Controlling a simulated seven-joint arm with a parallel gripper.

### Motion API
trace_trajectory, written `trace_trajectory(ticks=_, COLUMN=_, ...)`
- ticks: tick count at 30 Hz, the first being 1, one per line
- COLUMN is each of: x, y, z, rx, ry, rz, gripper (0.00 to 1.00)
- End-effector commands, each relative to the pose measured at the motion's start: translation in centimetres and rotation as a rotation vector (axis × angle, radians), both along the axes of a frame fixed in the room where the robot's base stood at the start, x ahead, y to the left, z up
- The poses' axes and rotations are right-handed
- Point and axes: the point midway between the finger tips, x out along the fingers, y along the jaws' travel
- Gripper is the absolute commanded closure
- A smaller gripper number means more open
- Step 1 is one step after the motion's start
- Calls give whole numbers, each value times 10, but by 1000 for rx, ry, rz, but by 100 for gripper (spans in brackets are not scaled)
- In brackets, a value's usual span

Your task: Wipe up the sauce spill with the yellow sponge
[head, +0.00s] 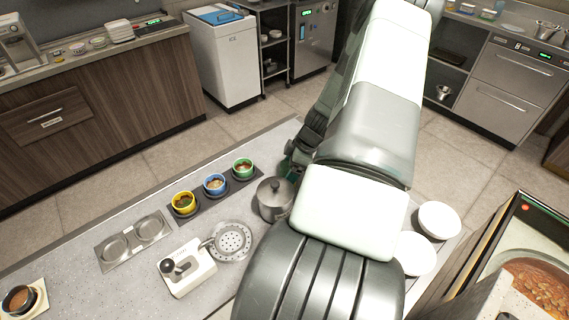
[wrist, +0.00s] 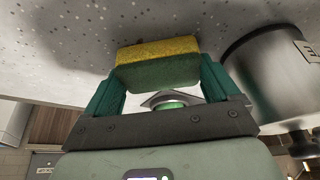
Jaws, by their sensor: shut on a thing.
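My gripper (wrist: 158,82) is shut on the yellow sponge (wrist: 158,64), which has a yellow face and a green scouring side. The sponge sits between the two green fingers, close to the speckled grey counter (wrist: 60,70); I cannot tell whether it touches. In the head view my arm hides most of the gripper and the sponge; only a small green part shows beside the steel pot (head: 273,200). I cannot make out the sauce spill in either view.
The pot also stands close to the gripper in the wrist view (wrist: 268,75). Yellow (head: 184,203), blue (head: 214,184) and green (head: 243,168) sauce bowls sit left of it. A strainer (head: 231,241) and white device (head: 187,269) lie nearer. White plates (head: 415,254) stand right of my arm.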

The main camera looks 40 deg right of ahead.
Motion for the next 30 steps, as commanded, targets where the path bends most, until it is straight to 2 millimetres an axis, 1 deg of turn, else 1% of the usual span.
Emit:
trace_trajectory(ticks=1, x=-6, y=0, z=0, rx=2, ry=2, rz=-1, gripper=36)
trace_trajectory(ticks=7, x=-25, y=0, z=0, rx=2, ry=2, rz=-1, gripper=36)
trace_trajectory(ticks=9, x=-22, y=-1, z=8, rx=-2, ry=0, rz=1, gripper=36)
trace_trajectory(ticks=10, x=-22, y=-1, z=17, rx=-5, ry=-2, rz=1, gripper=36)
trace_trajectory(ticks=30, x=-21, y=0, z=74, rx=-2, ry=-2, rz=0, gripper=36)
